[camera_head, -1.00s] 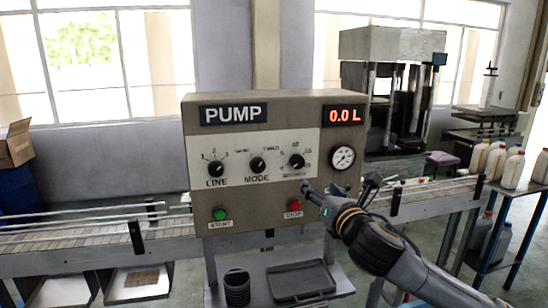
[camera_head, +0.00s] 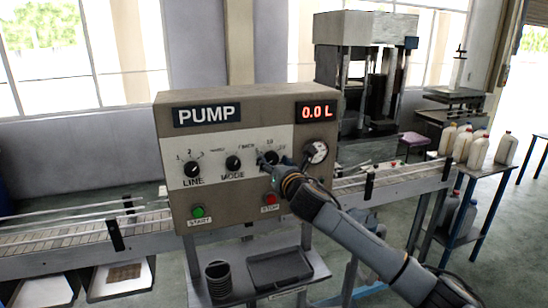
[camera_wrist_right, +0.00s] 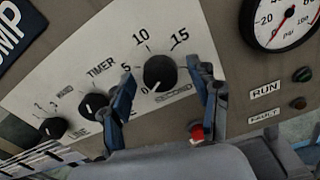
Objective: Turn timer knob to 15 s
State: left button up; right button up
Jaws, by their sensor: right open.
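The timer knob (camera_wrist_right: 160,72) is a round black knob with a scale marked 5, 10 and 15, on the pale strip of the pump panel. In the right wrist view its white pointer mark faces the lower left, below the 5. My right gripper (camera_wrist_right: 162,70) is open, with one blue-grey finger on each side of the knob and a gap visible around it. In the head view, the right gripper (camera_head: 269,164) is at the panel and partly covers the timer knob (camera_head: 271,157). My left gripper is not in view.
The mode knob (camera_head: 233,163) and line knob (camera_head: 194,169) are left of the timer knob. Green start (camera_head: 198,212) and red stop (camera_head: 270,198) buttons are below. A gauge (camera_head: 316,152) is close on the right. The display (camera_head: 316,111) reads 0.0 L.

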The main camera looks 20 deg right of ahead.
jog(key=shift+w, duration=0.2)
jog(key=c, duration=1.2)
jog(key=shift+o, duration=0.2)
